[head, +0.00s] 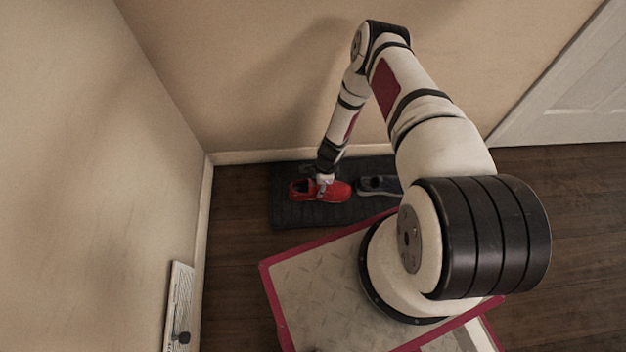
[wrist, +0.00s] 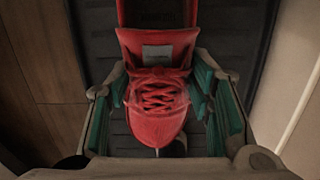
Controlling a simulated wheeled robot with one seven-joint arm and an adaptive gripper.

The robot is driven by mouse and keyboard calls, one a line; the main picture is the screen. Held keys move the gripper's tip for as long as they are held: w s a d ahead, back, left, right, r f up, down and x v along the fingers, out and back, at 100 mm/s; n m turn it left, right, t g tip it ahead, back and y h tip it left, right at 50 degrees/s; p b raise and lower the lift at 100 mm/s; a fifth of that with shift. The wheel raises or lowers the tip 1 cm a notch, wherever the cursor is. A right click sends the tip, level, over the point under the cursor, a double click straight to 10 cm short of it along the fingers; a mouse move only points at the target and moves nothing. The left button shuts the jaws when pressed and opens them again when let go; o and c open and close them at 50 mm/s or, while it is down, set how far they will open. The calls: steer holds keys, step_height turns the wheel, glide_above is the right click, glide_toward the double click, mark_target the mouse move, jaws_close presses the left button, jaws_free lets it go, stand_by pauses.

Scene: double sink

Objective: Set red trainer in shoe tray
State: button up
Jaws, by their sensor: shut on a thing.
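The red trainer (head: 339,191) is at the left part of the dark shoe tray (head: 290,216) on the floor, in the head view. In the wrist view the red trainer (wrist: 157,108) fills the middle, with its laces and tongue facing the camera and its toe toward the bottom. My gripper (head: 325,181) reaches down from above and is shut on the trainer. In the wrist view the green finger pads of my gripper (wrist: 160,103) press on both its sides. The ribbed tray (wrist: 250,40) shows behind the trainer. I cannot tell whether the sole touches the tray.
A dark grey shoe (head: 378,185) stands in the tray to the right of the red trainer. The back wall (head: 250,100) and its skirting run just behind the tray. A white vent-like panel (head: 179,305) is at the left wall. Wooden floor (head: 235,240) lies bare left of the tray.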

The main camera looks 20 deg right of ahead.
steer(key=shift+w+a+f+b, duration=0.2)
steer(key=shift+w+f+b, duration=0.45)
steer(key=shift+w, duration=0.3)
steer(key=shift+w+a+f+b, duration=0.25)
steer(key=shift+w+f+b, duration=0.45)
steer(key=shift+w, duration=0.3)
steer(key=shift+w+a+f+b, duration=0.2)
steer(key=shift+w+f+b, duration=0.45)
steer(key=shift+w, duration=0.3)
steer(key=o, duration=1.4)
steer(key=shift+f, duration=0.1)
steer(key=r+p, duration=0.1)
steer(key=r, duration=0.3)
steer(key=d+r+p, duration=0.1)
steer(key=r+p, duration=0.1)
steer(key=r, duration=0.2)
steer(key=r+p, duration=0.2)
steer(key=r, duration=0.2)
steer(key=shift+s+d+r, duration=0.1)
steer(key=shift+s+d, duration=0.05)
steer(key=shift+s, duration=0.1)
steer(key=shift+s, duration=0.1)
